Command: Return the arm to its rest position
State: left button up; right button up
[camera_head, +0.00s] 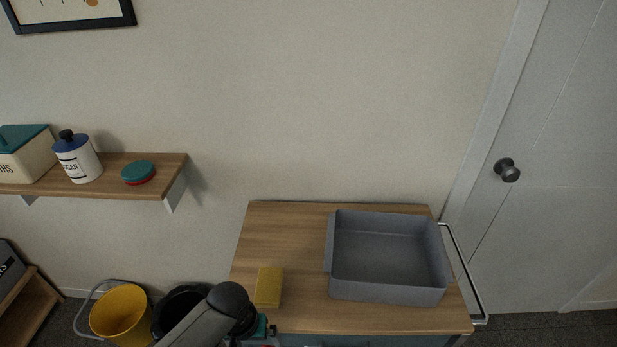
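One of my arms comes in at the bottom edge, left of centre; a grey link and a dark rounded joint show. It looks like my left arm, and its gripper is not visible. The arm's joint is in front of the left front corner of a wooden-topped cart (290,225), close to a yellow sponge-like block (269,287) on it. I cannot tell whether they touch. A small teal piece (262,325) shows beside the joint, partly hidden. My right arm and gripper are not in view.
A grey open bin (386,297), empty, sits on the cart's right side. A yellow bucket (121,312) and a black bucket stand left of the arm. A wall shelf (110,181) holds a sugar jar (80,160), a teal-lidded box and a round teal-and-red item. A door is at right.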

pick_arm(q)
jog(key=s+a+f+b, duration=0.3)
jog(key=s+f, duration=0.3)
jog(key=f, duration=0.6)
jog(key=s+a+f+b, duration=0.35)
jog(key=s+f, duration=0.25)
jog(key=f, duration=0.5)
jog(key=s+f+m+b, duration=0.1)
jog(key=s+f+b, duration=0.1)
jog(key=s+f, duration=0.4)
jog(key=s+a+f+m+y+b, duration=0.1)
jog(key=s+f+b, duration=0.2)
jog(key=s, duration=0.9)
notch_tip(320, 180, down, 3)
jog(key=shift+s+r+m, duration=0.1)
jog(key=shift+s+m, duration=0.15)
jog(key=shift+m, duration=0.05)
jog(key=shift+a, duration=0.1)
